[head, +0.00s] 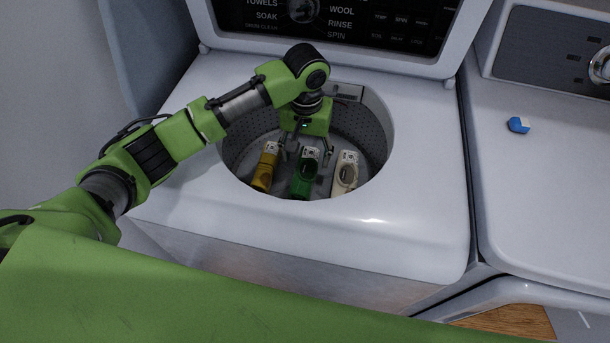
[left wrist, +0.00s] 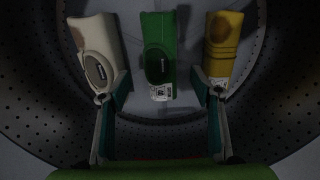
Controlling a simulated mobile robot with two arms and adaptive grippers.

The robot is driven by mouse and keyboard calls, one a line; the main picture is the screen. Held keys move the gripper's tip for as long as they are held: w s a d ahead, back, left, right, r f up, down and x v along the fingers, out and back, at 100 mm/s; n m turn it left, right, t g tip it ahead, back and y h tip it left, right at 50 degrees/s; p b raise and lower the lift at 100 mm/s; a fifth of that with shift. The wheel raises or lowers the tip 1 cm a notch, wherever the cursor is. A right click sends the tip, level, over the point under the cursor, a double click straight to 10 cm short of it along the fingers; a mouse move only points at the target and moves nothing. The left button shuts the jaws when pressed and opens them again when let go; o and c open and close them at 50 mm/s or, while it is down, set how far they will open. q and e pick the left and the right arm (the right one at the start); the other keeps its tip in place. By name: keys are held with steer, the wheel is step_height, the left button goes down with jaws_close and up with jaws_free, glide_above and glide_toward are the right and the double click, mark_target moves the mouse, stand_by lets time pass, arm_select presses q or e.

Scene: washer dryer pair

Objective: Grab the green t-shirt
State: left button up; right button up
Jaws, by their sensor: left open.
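The green t-shirt (head: 304,176) is a folded upright bundle with a white label, standing in the washer drum between two others. In the left wrist view the green t-shirt (left wrist: 159,50) is in the middle, ahead of the fingertips. My left gripper (head: 305,155) is inside the drum opening, open and empty, pointing down above the green t-shirt. In the left wrist view the fingers of my left gripper (left wrist: 160,92) are spread wide, one on each side of the green t-shirt's line. Whether they touch the neighbouring bundles cannot be told. My right gripper is not in view.
A yellow bundle (head: 265,168) and a cream bundle (head: 345,174) stand close on either side. The drum wall (head: 371,138) and washer rim surround my gripper. A dryer (head: 545,190) stands at the right with a small blue object (head: 517,125) on top.

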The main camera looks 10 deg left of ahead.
mark_target(305, 170)
arm_select(q)
step_height(305, 170, down, 4)
steer(key=shift+r, duration=0.25)
steer(key=shift+s+a+f, duration=0.15)
steer(key=shift+f, duration=2.55)
steer(key=c, duration=1.3)
